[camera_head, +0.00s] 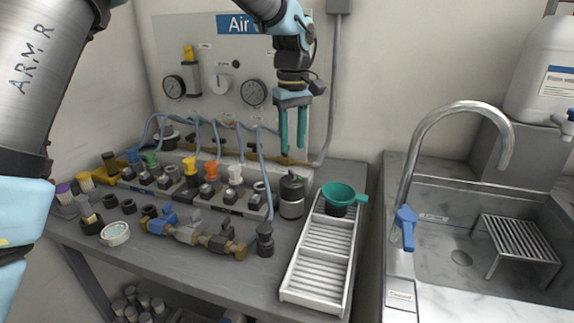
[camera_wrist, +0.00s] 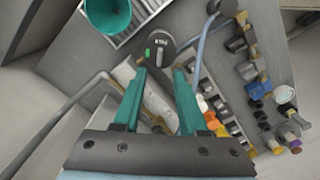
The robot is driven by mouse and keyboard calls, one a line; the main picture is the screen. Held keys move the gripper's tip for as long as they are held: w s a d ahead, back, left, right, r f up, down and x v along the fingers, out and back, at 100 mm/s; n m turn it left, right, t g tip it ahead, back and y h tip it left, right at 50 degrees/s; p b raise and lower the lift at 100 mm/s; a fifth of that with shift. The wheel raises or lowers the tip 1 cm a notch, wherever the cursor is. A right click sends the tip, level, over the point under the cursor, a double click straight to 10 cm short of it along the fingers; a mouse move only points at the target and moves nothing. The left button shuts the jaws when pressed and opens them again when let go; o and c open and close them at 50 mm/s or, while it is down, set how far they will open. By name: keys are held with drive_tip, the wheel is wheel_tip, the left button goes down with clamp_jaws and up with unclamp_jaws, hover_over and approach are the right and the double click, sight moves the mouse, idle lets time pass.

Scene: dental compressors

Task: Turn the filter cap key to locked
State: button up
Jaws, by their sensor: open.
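I cannot make out the key's exact position. My gripper (camera_head: 293,149) points down above the cap, its two teal fingers apart and empty. In the wrist view the fingertips (camera_wrist: 161,71) show just below the cap in the picture. A gap is visible between fingers and cap in the head view.
A teal funnel (camera_head: 343,193) sits on a white slatted rack (camera_head: 318,268) right of the canister. Valve blocks with blue hoses (camera_head: 200,190) stand to the left, brass fittings (camera_head: 196,236) in front. A gauge panel (camera_head: 218,88) is behind, and a sink with a tall faucet is at right.

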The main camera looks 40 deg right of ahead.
sight(292, 171)
wheel_tip(292, 171, down, 7)
drive_tip(key=shift+f+p, duration=0.2)
drive_tip(key=shift+p, duration=0.4)
drive_tip(key=shift+c, duration=0.2)
clamp_jaws()
